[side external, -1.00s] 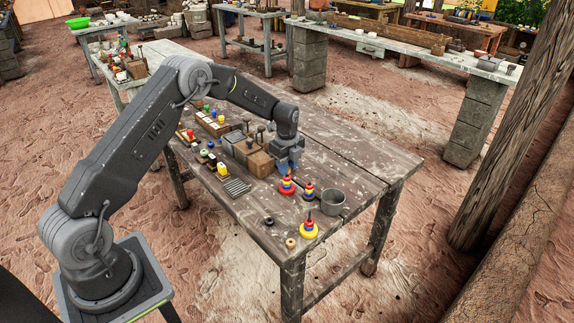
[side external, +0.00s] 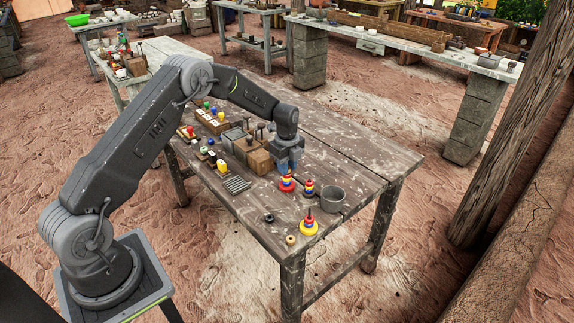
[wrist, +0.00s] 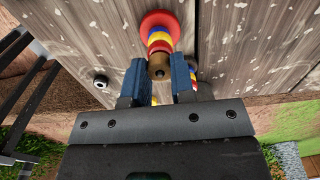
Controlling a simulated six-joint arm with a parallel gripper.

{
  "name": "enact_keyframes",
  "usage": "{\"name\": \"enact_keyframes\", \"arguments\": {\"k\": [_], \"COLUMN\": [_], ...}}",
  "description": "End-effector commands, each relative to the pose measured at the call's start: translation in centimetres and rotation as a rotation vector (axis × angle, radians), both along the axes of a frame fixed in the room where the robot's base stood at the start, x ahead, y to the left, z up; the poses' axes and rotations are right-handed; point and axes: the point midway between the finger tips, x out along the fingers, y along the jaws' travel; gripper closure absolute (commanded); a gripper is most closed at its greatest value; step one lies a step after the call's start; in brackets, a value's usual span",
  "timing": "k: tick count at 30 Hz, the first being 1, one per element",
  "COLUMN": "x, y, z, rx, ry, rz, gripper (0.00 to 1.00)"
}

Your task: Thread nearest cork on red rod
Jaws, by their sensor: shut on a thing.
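My gripper (side external: 287,165) points down over the ring stack with the red base (side external: 287,185), at the table's middle. In the wrist view its blue fingers (wrist: 159,83) are closed on a brown cork (wrist: 159,67) with a dark hole. Beyond the cork, the same stack shows its red base (wrist: 159,22) and yellow, blue and red rings. The cork lines up with this stack in the wrist view. The stack's rod is hidden, so I cannot tell whether the cork is around it. The cork is not clear in the side view.
A second ring stack (side external: 308,189) and a grey pot (side external: 333,198) stand close on the right. A yellow-based stack (side external: 308,227), a tan ring (side external: 290,240) and a dark ring (side external: 268,217) are nearer the front edge. Wooden blocks (side external: 259,160) stand left of my gripper.

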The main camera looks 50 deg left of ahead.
Motion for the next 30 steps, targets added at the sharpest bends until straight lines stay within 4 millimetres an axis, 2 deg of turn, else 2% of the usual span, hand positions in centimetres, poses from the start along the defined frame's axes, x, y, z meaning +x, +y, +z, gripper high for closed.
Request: {"name": "enact_keyframes", "arguments": {"k": [7, 8, 15, 17, 22, 30], "x": [0.01, 0.01, 0.00, 0.00, 0.00, 0.00], "y": [0.00, 0.00, 0.00, 0.00, 0.00, 0.00], "z": [-0.02, -0.02, -0.01, -0.01, -0.01, -0.01], "rx": [0.000, 0.000, 0.000, 0.000, 0.000, 0.000], "ry": [0.000, 0.000, 0.000, 0.000, 0.000, 0.000], "rz": [0.000, 0.000, 0.000, 0.000, 0.000, 0.000], "gripper": [0.92, 0.75, 0.52, 0.47, 0.45, 0.22]}}
